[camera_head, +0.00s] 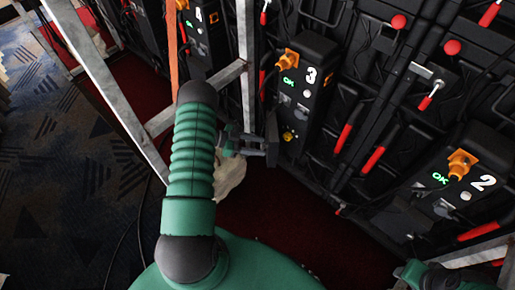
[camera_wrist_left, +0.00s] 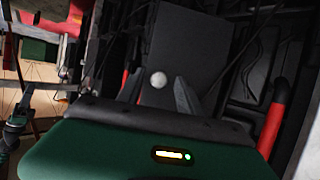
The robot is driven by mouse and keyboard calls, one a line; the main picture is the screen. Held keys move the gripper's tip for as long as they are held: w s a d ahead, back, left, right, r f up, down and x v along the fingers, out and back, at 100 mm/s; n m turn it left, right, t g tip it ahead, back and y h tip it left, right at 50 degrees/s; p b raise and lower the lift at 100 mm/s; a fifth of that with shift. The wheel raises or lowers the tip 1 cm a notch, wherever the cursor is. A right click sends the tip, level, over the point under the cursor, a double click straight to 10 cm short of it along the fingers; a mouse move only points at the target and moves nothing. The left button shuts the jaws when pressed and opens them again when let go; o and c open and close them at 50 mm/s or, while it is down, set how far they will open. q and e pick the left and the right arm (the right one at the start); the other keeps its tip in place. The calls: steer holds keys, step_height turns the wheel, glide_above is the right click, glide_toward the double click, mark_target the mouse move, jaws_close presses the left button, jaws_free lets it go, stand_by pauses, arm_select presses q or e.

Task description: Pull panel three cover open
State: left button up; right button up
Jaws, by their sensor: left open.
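Panel three is a black box (camera_head: 307,85) on the video wall, with a white 3, a green OK light and an orange plug (camera_head: 287,60) at its upper left. My left gripper (camera_head: 268,143) is beside the lower left of this box. In the left wrist view the left gripper's fingers (camera_wrist_left: 158,92) are apart. A dark flat panel with a round white knob (camera_wrist_left: 158,79) shows beyond and between them; I cannot tell whether they touch it. Part of my right arm (camera_head: 440,275) shows at the lower right; its fingers cannot be made out.
Panel two (camera_head: 465,175), a similar box with an orange plug, is at the right. Red handles (camera_head: 432,95) and black frames cover the wall. A grey metal frame (camera_head: 105,85) stands at the left, close to my left arm. Red carpet (camera_head: 270,215) lies below.

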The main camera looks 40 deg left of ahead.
arm_select(q)
steer(key=s+d+r+p, duration=0.5)
steer(key=s+d+p, duration=0.2)
steer(key=s+d, duration=0.3)
steer(key=shift+s+d, duration=0.2)
steer(key=shift+s, duration=0.9)
steer(key=shift+c, duration=0.4)
